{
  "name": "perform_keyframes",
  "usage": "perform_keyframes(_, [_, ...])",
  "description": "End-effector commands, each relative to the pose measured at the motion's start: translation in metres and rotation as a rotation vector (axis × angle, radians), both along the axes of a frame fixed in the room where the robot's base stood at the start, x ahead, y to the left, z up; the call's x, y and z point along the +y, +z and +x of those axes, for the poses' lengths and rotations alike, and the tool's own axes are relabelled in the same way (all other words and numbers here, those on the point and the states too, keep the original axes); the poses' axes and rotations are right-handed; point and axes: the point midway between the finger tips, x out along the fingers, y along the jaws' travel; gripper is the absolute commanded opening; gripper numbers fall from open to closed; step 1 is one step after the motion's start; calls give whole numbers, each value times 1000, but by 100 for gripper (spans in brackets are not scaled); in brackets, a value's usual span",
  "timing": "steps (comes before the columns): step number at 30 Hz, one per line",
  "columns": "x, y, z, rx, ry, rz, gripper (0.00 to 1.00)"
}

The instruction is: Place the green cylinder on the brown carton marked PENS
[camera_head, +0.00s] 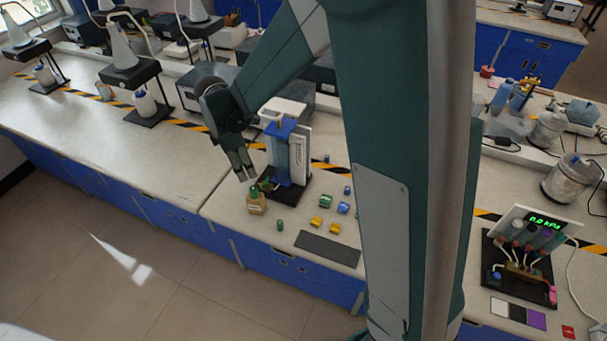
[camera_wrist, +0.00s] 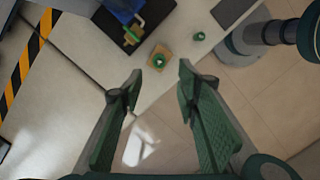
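The brown carton (camera_head: 257,207) stands near the front edge of the bench, below my gripper in the head view. A green cylinder (camera_head: 254,191) sits on top of it. In the wrist view the carton (camera_wrist: 152,65) shows around the green round top (camera_wrist: 159,60). A second green cylinder (camera_head: 280,225) stands on the bench to the right of the carton, and also shows in the wrist view (camera_wrist: 199,36). My gripper (camera_head: 247,176) is above the carton, apart from it. In the wrist view its fingers (camera_wrist: 157,82) are spread with nothing between them. Any PENS lettering is too small to read.
A blue and white device on a black base (camera_head: 287,193) stands close behind the carton. Yellow blocks (camera_head: 316,222), other small blocks and a dark mat (camera_head: 328,248) lie to the right. Bare bench (camera_head: 180,180) lies to the left.

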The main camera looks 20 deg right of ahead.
Motion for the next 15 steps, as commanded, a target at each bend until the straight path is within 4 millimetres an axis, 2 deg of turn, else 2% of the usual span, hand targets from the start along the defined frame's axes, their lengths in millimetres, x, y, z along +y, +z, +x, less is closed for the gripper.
perform_keyframes(15, [-32,67,-41,-131,-257,64,32])
